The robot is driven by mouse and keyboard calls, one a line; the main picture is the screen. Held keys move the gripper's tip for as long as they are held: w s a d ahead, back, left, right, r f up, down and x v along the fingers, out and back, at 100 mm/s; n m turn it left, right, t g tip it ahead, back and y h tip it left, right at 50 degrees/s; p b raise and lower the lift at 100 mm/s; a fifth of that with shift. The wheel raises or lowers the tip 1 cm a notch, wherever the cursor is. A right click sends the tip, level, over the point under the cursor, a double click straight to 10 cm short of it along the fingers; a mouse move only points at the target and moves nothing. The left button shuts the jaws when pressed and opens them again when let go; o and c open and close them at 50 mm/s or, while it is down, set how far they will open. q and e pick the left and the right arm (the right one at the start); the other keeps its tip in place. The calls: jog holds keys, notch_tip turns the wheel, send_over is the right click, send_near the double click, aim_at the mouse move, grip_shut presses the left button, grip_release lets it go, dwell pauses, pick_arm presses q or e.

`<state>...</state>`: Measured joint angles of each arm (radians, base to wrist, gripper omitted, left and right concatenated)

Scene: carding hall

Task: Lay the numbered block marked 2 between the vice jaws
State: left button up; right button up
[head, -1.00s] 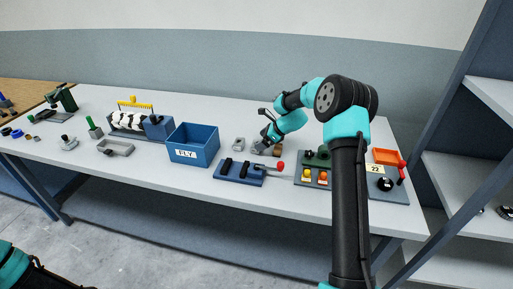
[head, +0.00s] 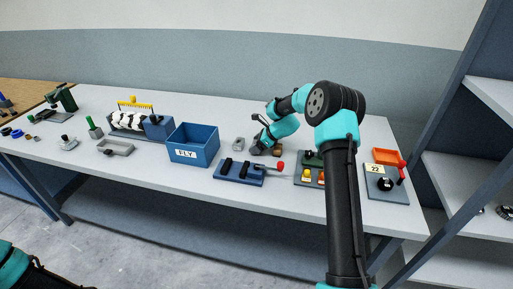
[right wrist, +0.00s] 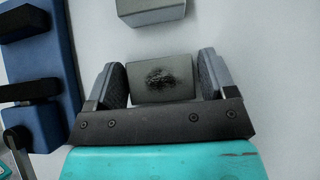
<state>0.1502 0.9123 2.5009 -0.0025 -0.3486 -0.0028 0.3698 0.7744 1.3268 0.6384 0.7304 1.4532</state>
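In the right wrist view a grey block (right wrist: 161,92) lies between the fingers of my right gripper (right wrist: 162,80). Its upper face has a dark smudge, and I cannot read a number on it. The fingers stand apart on either side of it, seemingly with narrow gaps. In the head view my right gripper (head: 257,150) is low over the table, behind the blue vice (head: 238,178), and hides this block. A second grey block (right wrist: 150,10) lies just beyond; it also shows in the head view (head: 238,144). The vice's black jaws (right wrist: 30,90) are at the left. My left gripper is out of view.
A blue bin (head: 207,151) marked FLY stands left of the vice. The vice's red-knobbed handle (head: 280,166) points right. A green-and-yellow fixture (head: 311,177) and a grey panel (head: 387,190) with an orange tray (head: 386,156) stand to the right.

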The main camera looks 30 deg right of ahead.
jog(key=c, duration=0.9)
notch_tip(320, 180, up, 10)
jog(key=shift+r, duration=0.1)
dwell(0.6)
